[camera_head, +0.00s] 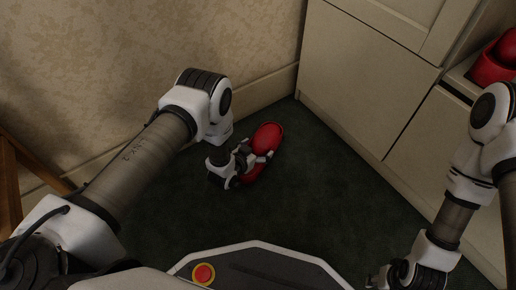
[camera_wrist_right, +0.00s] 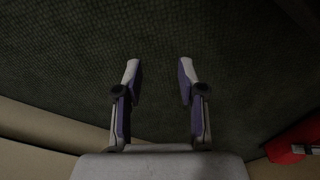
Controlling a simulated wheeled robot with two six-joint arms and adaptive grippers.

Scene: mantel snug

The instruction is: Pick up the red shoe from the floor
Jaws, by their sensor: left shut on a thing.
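The red shoe (camera_head: 267,137) is in the head view on the dark carpet, near the corner between the wall and the cream cabinet. My left gripper (camera_head: 262,157) is at the shoe, with its fingers shut around the shoe's middle. The fingers and wrist hide part of the shoe's near side. I cannot tell whether the shoe is clear of the floor. My right gripper shows in the right wrist view (camera_wrist_right: 160,82), with its two fingers apart and nothing between them.
A cream cabinet (camera_head: 358,70) stands at the right, with red items (camera_head: 494,66) in its open part. A patterned wall (camera_head: 140,50) with a skirting board is at the left. A wooden leg (camera_head: 9,185) is at the left edge. The carpet (camera_head: 310,205) between is clear.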

